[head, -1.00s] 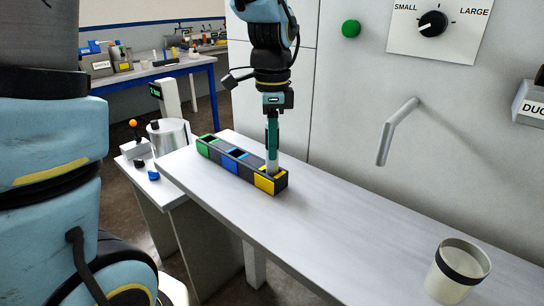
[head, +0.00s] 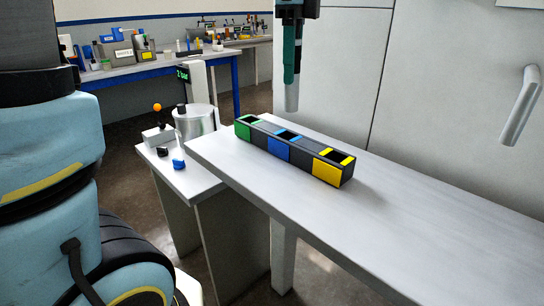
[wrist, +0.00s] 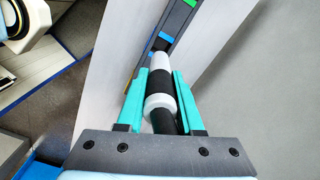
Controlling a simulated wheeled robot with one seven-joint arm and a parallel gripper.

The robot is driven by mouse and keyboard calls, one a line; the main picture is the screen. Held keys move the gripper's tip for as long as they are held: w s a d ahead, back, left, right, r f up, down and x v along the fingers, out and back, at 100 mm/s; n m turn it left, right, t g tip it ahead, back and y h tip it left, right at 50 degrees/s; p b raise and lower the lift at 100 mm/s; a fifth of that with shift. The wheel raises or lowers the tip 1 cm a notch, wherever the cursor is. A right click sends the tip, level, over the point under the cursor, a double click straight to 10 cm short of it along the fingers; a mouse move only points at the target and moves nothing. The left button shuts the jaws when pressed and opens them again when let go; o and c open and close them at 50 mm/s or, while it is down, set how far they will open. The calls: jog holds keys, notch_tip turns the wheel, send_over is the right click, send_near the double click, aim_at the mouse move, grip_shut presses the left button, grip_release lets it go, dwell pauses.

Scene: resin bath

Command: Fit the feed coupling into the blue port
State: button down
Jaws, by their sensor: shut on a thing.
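My gripper (head: 291,72) is shut on the feed coupling (head: 291,97), a cylinder with a pale grey end, hanging upright above the bench. In the wrist view, the coupling (wrist: 159,88) shows white and black bands between the teal fingers (wrist: 160,75). Its pale tip is apart from the port block below. The blue port (head: 276,148) is the middle section of a dark block, between the green port (head: 250,134) and the yellow port (head: 328,172). The blue port's opening looks empty. In the wrist view, the coupling partly hides the block.
The block stands near the left end of a grey bench (head: 390,215); the bench to its right is clear. A bent pipe (head: 521,105) sticks out from the wall at right.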

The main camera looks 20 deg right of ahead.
jog(key=shift+w+a+f, duration=0.15)
jog(key=shift+w+f, duration=0.05)
jog(key=shift+f, duration=0.2)
notch_tip(320, 180, down, 9)
jog(key=shift+p, duration=0.4)
jog(key=shift+f, duration=0.1)
jog(key=shift+f, duration=0.1)
jog(key=c, duration=0.5)
grip_release()
jog(key=shift+c, duration=0.2)
notch_tip(320, 180, up, 12)
jog(key=shift+r, duration=0.2)
